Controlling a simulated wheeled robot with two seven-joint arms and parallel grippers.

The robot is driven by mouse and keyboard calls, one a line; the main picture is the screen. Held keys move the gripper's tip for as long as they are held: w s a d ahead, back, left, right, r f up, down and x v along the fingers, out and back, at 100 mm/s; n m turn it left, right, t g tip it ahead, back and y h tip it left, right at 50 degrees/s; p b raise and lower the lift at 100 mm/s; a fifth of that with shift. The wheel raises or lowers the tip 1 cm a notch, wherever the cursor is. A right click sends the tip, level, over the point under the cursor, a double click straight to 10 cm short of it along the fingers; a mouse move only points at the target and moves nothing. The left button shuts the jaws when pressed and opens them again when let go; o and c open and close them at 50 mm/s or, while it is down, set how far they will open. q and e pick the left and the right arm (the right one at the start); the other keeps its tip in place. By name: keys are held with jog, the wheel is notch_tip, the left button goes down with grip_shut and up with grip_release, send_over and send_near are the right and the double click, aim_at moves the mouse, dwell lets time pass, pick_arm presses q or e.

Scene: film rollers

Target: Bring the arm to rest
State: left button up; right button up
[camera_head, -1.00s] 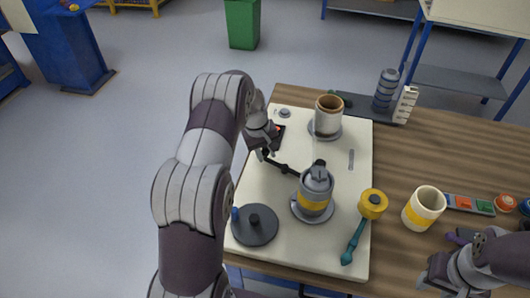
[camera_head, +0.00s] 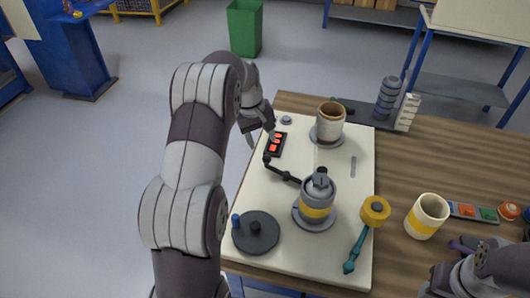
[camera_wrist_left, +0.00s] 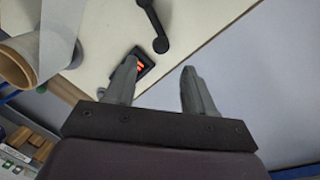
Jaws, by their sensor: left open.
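My left gripper (camera_head: 261,133) is open and empty above the left edge of the white board, beside a small black box with orange-red buttons (camera_head: 276,144). In the left wrist view its two fingers (camera_wrist_left: 158,88) are apart with nothing between them. The button box (camera_wrist_left: 143,66) shows there behind the left finger. My right gripper (camera_head: 440,285) is at the lower right corner, partly cut off; its fingers cannot be made out clearly.
The white board (camera_head: 262,205) on the wooden table holds a grey-yellow roller (camera_head: 317,196), a brown-white roll (camera_head: 330,120), a black crank (camera_head: 283,173) and a round grey disc (camera_head: 256,232).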

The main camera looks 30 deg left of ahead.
pick_arm(q)
jog(key=r, duration=0.2)
jog(key=shift+s+a+r, duration=0.2)
jog(key=shift+r, duration=0.2)
jog(key=s+d+m, duration=0.4)
jog(key=s+d, duration=0.3)
jog(key=s, duration=0.4)
jog(key=s+d+f+m+y, duration=0.1)
jog(key=s+d+m, duration=0.4)
jog(key=s, duration=0.6)
jog(key=d, duration=0.2)
jog(key=shift+s+d+f+y, duration=0.15)
jog(key=shift+d+f+y, duration=0.15)
